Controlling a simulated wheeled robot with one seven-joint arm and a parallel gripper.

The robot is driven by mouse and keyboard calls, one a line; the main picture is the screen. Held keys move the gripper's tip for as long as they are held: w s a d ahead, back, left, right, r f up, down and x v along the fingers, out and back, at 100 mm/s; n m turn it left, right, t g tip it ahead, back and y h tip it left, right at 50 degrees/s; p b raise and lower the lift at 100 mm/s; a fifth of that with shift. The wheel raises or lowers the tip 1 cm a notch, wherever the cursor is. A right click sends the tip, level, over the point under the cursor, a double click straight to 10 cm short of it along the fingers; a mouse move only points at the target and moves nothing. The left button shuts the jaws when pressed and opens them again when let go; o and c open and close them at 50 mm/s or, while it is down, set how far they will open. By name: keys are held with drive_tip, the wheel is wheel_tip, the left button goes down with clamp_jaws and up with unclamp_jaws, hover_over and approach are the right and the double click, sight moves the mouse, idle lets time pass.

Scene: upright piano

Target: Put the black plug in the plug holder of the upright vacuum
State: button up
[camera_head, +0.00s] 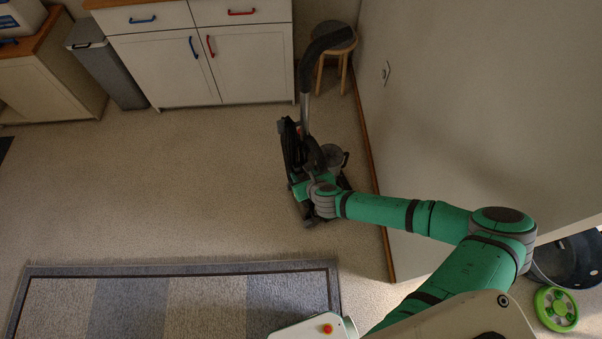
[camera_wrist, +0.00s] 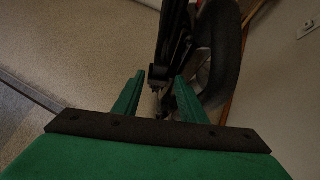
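The upright vacuum (camera_head: 291,150) stands on the carpet by the wall, its grey tube (camera_head: 304,112) rising to a dark curved handle (camera_head: 326,42). My gripper (camera_head: 300,187) is low at the vacuum's front and covers part of it. In the wrist view the two green fingers of my gripper (camera_wrist: 160,76) are apart. The vacuum's black body (camera_wrist: 176,35) lies just beyond them. A small dark piece (camera_wrist: 158,72) with a pale bit below it shows in the gap, with space to each finger. I cannot tell whether it is the plug or the holder.
A wall (camera_head: 450,110) with an outlet (camera_head: 386,73) runs close along the right. A wooden stool (camera_head: 344,55) and a white cabinet (camera_head: 160,65) stand behind the vacuum. A striped rug (camera_head: 180,300) lies in front. The carpet to the left is clear.

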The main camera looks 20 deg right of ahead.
drive_tip(key=v, duration=1)
